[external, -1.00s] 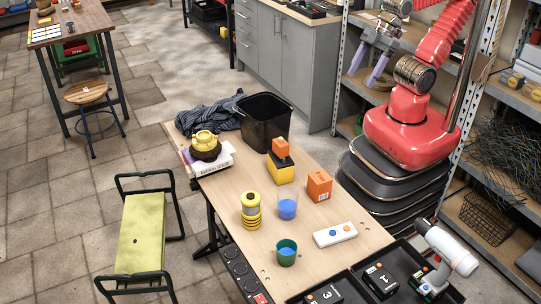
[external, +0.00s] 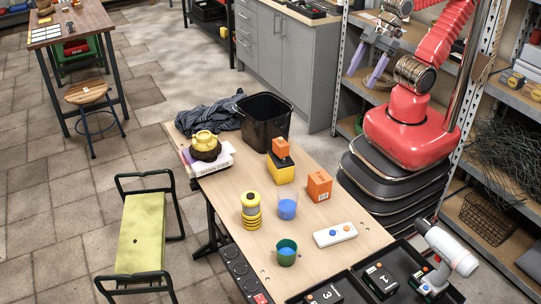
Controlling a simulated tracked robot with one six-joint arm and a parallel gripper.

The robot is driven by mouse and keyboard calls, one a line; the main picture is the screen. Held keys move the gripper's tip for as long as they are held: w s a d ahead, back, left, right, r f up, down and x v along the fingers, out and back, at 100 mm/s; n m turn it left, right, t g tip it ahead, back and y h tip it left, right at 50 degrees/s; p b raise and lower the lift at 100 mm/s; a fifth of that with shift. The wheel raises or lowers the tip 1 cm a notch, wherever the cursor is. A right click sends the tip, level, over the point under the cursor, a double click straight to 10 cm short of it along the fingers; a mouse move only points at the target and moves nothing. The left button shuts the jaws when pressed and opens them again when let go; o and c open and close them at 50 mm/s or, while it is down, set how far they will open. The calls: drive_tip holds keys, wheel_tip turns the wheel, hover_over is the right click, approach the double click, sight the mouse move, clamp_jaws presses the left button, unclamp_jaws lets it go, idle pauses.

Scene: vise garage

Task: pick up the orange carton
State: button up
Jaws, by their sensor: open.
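An orange carton (external: 319,186) stands upright on the wooden workbench, right of the middle. A smaller orange block (external: 280,147) sits on top of a black and yellow box (external: 280,171) to its upper left. My gripper (external: 363,79), with two pale purple fingers, is raised at the upper right, beyond the bench and well apart from the carton. Its fingers point down, spread apart, with nothing between them.
A black bin (external: 265,119) stands at the bench's back. Near the carton are a cup with blue contents (external: 287,209), a yellow-ringed cylinder (external: 250,211), a green cup (external: 286,253) and a white box with buttons (external: 335,234). Metal shelving rises behind my arm.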

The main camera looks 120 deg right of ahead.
drive_tip(key=m+t+y, duration=0.1)
drive_tip(key=m+t, duration=0.1)
drive_tip(key=t, duration=0.2)
hover_over(319, 177)
wheel_tip(319, 177, down, 11)
drive_tip(key=f+t+h, duration=0.1)
drive_tip(key=f, duration=0.4)
drive_tip(key=w+f+t+h, duration=0.1)
drive_tip(key=f+t, duration=0.1)
drive_tip(key=f, duration=0.4)
drive_tip(key=w+f+m+t, duration=0.1)
drive_tip(key=f+t, duration=0.1)
drive_tip(key=f, duration=0.4)
drive_tip(key=shift+a+h, duration=0.1)
drive_tip(key=shift+h, duration=0.3)
drive_tip(key=shift+s+f+t, duration=0.6)
drive_tip(key=shift+s+f, duration=0.1)
drive_tip(key=shift+s, duration=0.25)
drive_tip(key=s, duration=0.1)
drive_tip(key=s+f+n+t, duration=0.1)
drive_tip(key=s, duration=0.1)
drive_tip(key=shift+f+n+t, duration=0.15)
drive_tip(key=shift+n+t, duration=0.15)
drive_tip(key=shift+s+a+n+t+y, duration=0.1)
drive_tip(key=shift+s+n+t+y, duration=0.2)
drive_tip(key=shift+s, duration=0.35)
